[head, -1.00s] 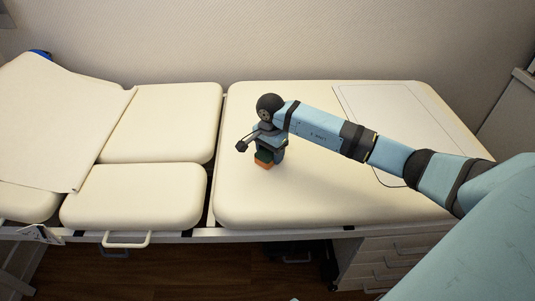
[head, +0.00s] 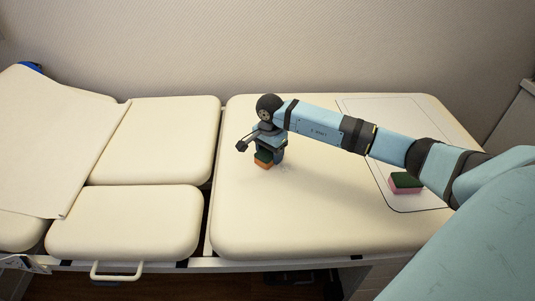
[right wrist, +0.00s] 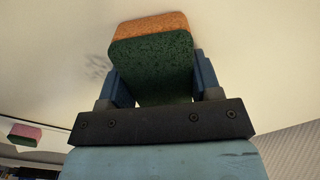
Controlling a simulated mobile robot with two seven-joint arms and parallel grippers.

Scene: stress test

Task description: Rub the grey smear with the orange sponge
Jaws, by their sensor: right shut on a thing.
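My right gripper (head: 268,157) is shut on the orange sponge (head: 263,163), which has a dark green top layer, over the cream pad. In the right wrist view the sponge (right wrist: 150,27) sits between the two blue fingers (right wrist: 155,78), orange side away from me. I cannot tell whether its orange face touches the pad. The faint grey smear (head: 284,168) lies on the pad just right of the sponge. It shows left of the sponge in the right wrist view (right wrist: 97,68), apart from it. My left gripper is out of view.
A pink sponge with a green top (head: 405,184) lies on a black-outlined white sheet (head: 430,202) at the right, below my right arm. Gaps separate the pad (head: 300,225) from the left cushions (head: 125,222). The pad's front area is clear.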

